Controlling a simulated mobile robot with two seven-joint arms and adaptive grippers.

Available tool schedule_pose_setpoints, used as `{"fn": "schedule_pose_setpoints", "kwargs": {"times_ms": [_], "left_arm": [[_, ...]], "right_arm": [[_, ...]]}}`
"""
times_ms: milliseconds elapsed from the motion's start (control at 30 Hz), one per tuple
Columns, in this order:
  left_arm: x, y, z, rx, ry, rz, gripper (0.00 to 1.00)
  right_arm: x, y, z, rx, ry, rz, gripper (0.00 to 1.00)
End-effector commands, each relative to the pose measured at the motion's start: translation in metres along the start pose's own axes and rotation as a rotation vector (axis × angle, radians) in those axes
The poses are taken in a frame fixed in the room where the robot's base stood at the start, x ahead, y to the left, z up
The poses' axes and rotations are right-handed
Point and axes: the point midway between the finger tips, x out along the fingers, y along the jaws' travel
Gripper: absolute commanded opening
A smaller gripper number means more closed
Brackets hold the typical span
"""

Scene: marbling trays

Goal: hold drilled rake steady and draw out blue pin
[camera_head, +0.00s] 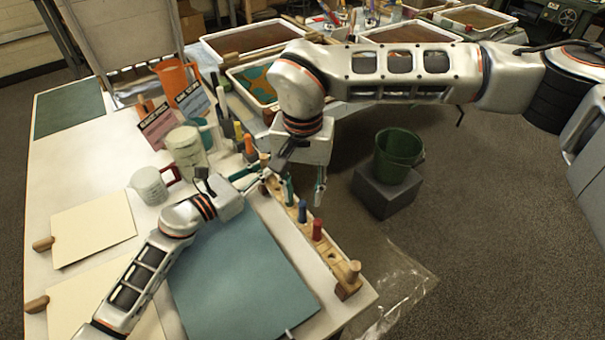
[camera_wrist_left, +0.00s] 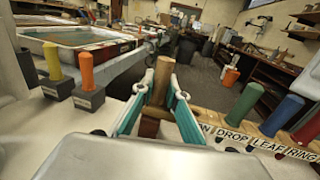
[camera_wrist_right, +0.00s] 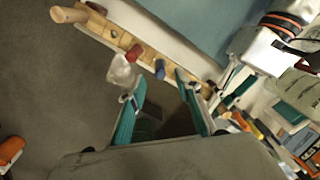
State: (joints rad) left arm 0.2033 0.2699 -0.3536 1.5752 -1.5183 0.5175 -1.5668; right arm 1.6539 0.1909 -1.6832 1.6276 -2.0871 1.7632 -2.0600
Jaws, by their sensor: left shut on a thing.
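The drilled rake (camera_head: 335,262) is a wooden bar lying along the table's right edge. Several coloured pins stand in it: the blue pin (camera_head: 302,211), the red pin (camera_head: 317,229) and the green pin (camera_wrist_left: 242,106). The blue pin also shows in the right wrist view (camera_wrist_right: 160,69). My left gripper (camera_wrist_left: 160,75) is shut on the rake's upright wooden peg (camera_wrist_left: 161,82) at its far end. My right gripper (camera_head: 304,190) is open and empty; its fingers are spread above the rake, and the blue pin shows beyond the gap between them.
A blue-green sheet (camera_head: 235,275) lies left of the rake. A green bucket (camera_head: 398,152) stands on a grey block (camera_head: 388,190) off the table. Marbling trays (camera_head: 255,37) fill the back.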

Motion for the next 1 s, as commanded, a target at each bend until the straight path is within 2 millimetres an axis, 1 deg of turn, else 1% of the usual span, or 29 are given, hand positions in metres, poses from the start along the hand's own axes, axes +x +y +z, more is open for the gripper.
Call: {"fn": "schedule_pose_setpoints", "kwargs": {"times_ms": [33, 100, 300, 500, 733, 767, 800, 867, 900, 967, 1000], "left_arm": [[0.0, 0.0, 0.0, 0.0, 0.0, 0.0, 0.0], [0.0, 0.0, 0.0, 0.0, 0.0, 0.0, 0.0], [0.0, 0.0, 0.0, 0.0, 0.0, 0.0, 0.0], [0.0, 0.0, 0.0, 0.0, 0.0, 0.0, 0.0], [0.0, 0.0, 0.0, 0.0, 0.0, 0.0, 0.0], [0.0, 0.0, 0.0, 0.0, 0.0, 0.0, 0.0], [0.0, 0.0, 0.0, 0.0, 0.0, 0.0, 0.0], [0.0, 0.0, 0.0, 0.0, 0.0, 0.0, 0.0], [0.0, 0.0, 0.0, 0.0, 0.0, 0.0, 0.0], [0.0, 0.0, 0.0, 0.0, 0.0, 0.0, 0.0], [0.0, 0.0, 0.0, 0.0, 0.0, 0.0, 0.0]], "right_arm": [[0.01, 0.0, 0.001, 0.0, -0.004, 0.0, 0.33], [0.021, 0.0, 0.001, 0.0, -0.004, 0.0, 0.33], [0.043, 0.0, 0.0, 0.001, -0.002, 0.0, 0.33], [0.051, 0.0, 0.0, 0.001, 0.0, 0.0, 0.33], [0.051, 0.0, 0.0, 0.001, 0.001, -0.001, 0.33], [0.051, 0.0, 0.0, 0.001, 0.001, -0.001, 0.28], [0.051, 0.0, 0.0, 0.001, 0.001, 0.0, 0.18], [0.051, 0.0, 0.0, 0.001, 0.0, 0.0, 0.02], [0.051, 0.0, 0.0, 0.001, 0.0, 0.0, 0.0], [0.051, 0.0, 0.0, 0.001, 0.0, 0.0, 0.0], [0.051, 0.0, 0.0, 0.001, 0.0, 0.0, 0.1]]}}
